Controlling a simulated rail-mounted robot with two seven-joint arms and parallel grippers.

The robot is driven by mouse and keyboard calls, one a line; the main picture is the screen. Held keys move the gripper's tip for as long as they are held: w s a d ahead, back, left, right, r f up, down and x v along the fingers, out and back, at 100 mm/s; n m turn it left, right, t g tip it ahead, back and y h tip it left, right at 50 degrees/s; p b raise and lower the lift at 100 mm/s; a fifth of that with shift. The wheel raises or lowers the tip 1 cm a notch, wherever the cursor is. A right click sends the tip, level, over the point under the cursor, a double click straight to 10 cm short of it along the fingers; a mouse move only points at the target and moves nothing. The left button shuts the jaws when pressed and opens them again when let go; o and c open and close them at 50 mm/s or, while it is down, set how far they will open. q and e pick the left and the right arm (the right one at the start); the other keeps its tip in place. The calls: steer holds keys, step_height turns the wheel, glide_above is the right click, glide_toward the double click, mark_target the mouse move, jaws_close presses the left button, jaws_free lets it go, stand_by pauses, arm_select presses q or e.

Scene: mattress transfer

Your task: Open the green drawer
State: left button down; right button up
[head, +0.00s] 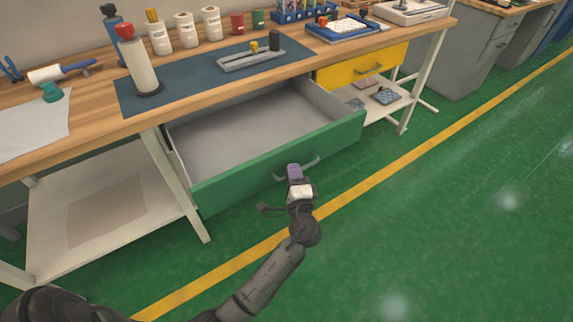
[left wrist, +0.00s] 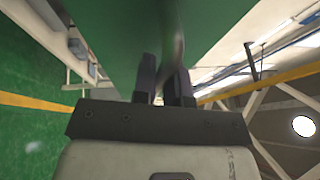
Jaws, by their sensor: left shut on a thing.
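The green drawer (head: 235,180) under the workbench stands pulled well out, and its grey inside shows empty. Its handle (head: 312,162) is a curved bar on the green front. My left gripper (head: 295,172) is at the handle, shut on it, in front of the drawer. In the left wrist view the two dark fingers (left wrist: 164,85) close around the handle bar (left wrist: 178,55), with the green drawer front (left wrist: 125,45) filling the space ahead. My right gripper is not in view.
The wooden workbench (head: 95,118) holds a blue mat (head: 195,80), bottles and tools. A shut yellow drawer (head: 362,68) is to the right of the green one. A bench leg (head: 178,180) stands left of the drawer. The green floor (head: 430,210) in front is clear.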

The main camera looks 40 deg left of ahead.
arm_select(q)
steer(key=shift+d, duration=0.15)
steer(key=c, duration=1.2)
jaws_free()
steer(key=shift+p+v, duration=1.35)
steer(key=shift+v, duration=5.6)
steer(key=shift+r, duration=0.1)
